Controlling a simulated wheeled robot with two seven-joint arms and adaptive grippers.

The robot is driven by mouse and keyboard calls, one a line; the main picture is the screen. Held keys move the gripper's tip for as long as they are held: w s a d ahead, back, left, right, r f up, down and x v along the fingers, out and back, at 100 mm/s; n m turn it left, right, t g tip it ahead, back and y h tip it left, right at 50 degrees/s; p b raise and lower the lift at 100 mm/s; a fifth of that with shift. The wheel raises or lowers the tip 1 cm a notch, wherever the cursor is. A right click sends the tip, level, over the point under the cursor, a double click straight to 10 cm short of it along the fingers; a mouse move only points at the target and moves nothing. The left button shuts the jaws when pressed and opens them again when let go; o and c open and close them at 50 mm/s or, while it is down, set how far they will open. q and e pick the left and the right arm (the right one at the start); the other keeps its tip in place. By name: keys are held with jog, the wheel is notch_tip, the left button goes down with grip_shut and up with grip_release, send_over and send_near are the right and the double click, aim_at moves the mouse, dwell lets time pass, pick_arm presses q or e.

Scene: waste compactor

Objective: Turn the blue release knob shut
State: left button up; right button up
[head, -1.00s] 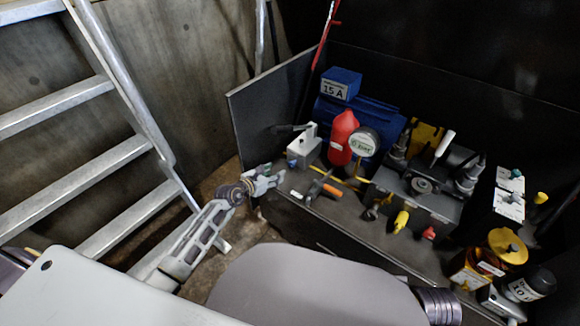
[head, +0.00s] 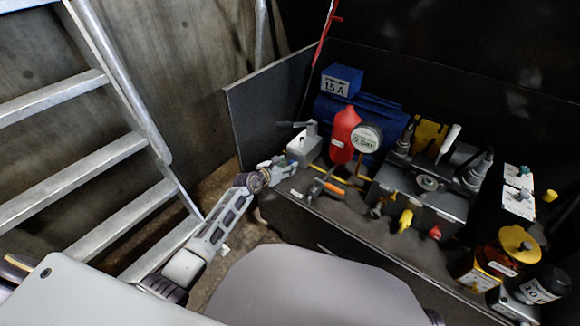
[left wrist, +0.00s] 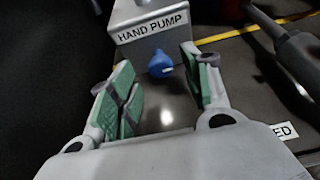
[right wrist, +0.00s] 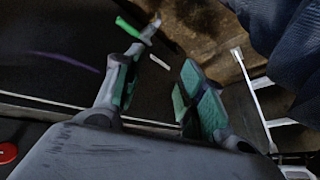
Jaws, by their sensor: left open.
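The blue release knob (left wrist: 160,64) sticks out low on the front of the grey hand pump block (left wrist: 150,22), under its HAND PUMP label. The pump block (head: 303,148) also shows in the head view, at the left end of the bench. My left gripper (left wrist: 156,72) is open, with its green-padded fingers on either side of the knob and a gap to it. In the head view the left gripper (head: 284,166) is right in front of the pump block. My right gripper (right wrist: 157,72) is open and empty, away from the pump.
An orange-handled tool (head: 327,187) lies on the bench just right of the left gripper. A red bottle (head: 343,135), a gauge (head: 367,138) and a valve block (head: 420,190) stand further right. A metal ladder (head: 90,165) stands at the left.

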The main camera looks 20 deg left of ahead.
aim_at(291, 163)
pick_arm(q)
jog(key=shift+b+x, duration=0.65)
jog(key=shift+x, duration=0.9)
pick_arm(e)
jog(key=shift+w+a+f+t, duration=0.1)
jog(key=shift+a+f+t, duration=0.1)
jog(key=shift+f, duration=0.6)
jog(key=shift+a+f+t, duration=0.1)
jog(key=shift+a+f, duration=0.05)
jog(key=shift+f, duration=0.65)
pick_arm(q)
jog(key=shift+c, duration=0.5)
jog(key=c, duration=0.9)
